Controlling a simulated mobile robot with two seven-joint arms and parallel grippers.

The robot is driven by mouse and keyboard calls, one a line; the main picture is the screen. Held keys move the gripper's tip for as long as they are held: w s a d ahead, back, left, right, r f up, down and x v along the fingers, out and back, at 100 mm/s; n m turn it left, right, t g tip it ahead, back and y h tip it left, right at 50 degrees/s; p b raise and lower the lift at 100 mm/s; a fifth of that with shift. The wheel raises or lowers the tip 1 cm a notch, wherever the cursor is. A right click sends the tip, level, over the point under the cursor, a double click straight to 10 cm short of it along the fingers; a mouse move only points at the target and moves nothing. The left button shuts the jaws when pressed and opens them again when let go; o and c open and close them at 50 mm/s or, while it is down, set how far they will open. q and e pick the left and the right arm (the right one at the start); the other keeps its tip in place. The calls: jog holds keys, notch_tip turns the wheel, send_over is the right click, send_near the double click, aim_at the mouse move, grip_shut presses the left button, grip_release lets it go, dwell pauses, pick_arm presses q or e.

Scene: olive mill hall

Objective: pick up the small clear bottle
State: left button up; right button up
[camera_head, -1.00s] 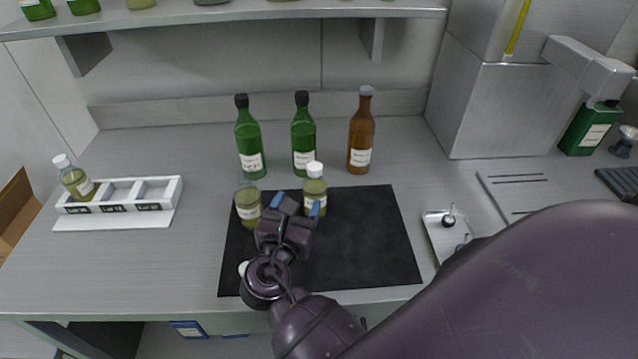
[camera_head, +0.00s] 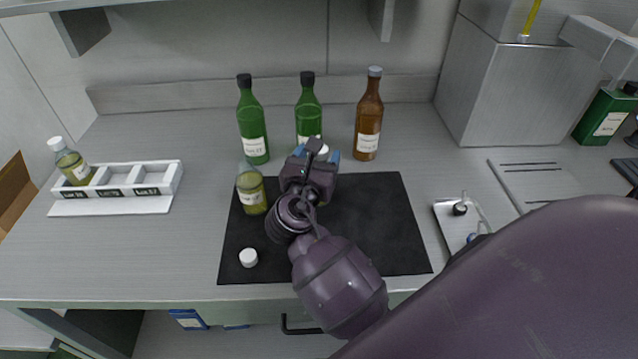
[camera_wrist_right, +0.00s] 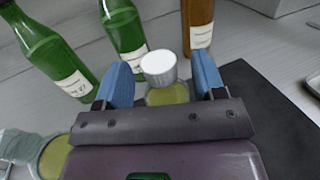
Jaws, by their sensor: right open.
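A small clear bottle with a white cap and yellow-green liquid stands on the black mat, mostly hidden behind my right gripper (camera_head: 316,154) in the head view. In the right wrist view this capped bottle (camera_wrist_right: 160,68) stands upright between the two blue fingers, which are open with one on each side. A second small clear bottle (camera_head: 251,190), without a cap, stands on the mat left of the gripper. A third small clear bottle (camera_head: 72,165), white-capped, leans in the left slot of the white rack (camera_head: 128,207). My left gripper is out of view.
Two green bottles (camera_head: 252,128) and a brown bottle (camera_head: 369,120) stand close behind the mat (camera_head: 385,235). A loose white cap (camera_head: 248,257) lies on the mat's front left. A metal tray (camera_head: 447,226) lies to the right. The mat's right half is clear.

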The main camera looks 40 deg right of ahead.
jog(key=shift+w+d, duration=0.45)
jog(key=shift+d, duration=0.1)
jog(key=shift+r, duration=0.1)
grip_shut()
